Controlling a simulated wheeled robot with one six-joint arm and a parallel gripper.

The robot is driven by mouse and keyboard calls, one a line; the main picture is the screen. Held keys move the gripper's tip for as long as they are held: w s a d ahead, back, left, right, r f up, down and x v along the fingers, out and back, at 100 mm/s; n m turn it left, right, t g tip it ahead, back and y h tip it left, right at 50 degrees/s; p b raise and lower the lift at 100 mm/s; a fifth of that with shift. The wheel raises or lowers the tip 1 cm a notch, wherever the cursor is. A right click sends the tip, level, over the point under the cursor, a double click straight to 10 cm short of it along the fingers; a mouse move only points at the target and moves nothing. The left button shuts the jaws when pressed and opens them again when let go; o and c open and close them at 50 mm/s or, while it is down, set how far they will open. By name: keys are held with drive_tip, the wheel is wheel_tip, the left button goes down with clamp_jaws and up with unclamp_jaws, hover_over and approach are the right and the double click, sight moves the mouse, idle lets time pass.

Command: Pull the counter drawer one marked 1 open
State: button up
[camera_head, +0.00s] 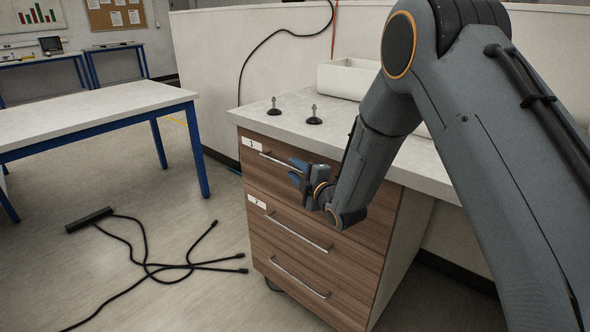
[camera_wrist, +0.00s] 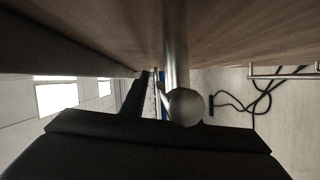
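Drawer one, the top drawer (camera_head: 262,172) of a wood-fronted counter cabinet, bears a white label marked 1 (camera_head: 252,144) and looks flush with the front. Its thin metal handle (camera_head: 274,158) runs toward my gripper (camera_head: 297,171), which is at the handle's right part. The blue-grey fingers look spread apart, one above the other. The wrist view shows the handle (camera_wrist: 176,55) close up with its rounded end and a dark finger beside it. The other finger is not clear there, and I cannot tell whether either touches the handle.
Below are a drawer marked 2 (camera_head: 305,222) and a third drawer (camera_head: 295,280). The countertop (camera_head: 345,122) overhangs the front and carries two small knobbed items (camera_head: 314,116) and a white bin (camera_head: 345,78). Black cables (camera_head: 150,265) lie on the floor left of the cabinet.

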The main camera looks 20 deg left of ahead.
drive_tip(key=shift+w+a, duration=0.15)
drive_tip(key=shift+c, duration=0.4)
clamp_jaws()
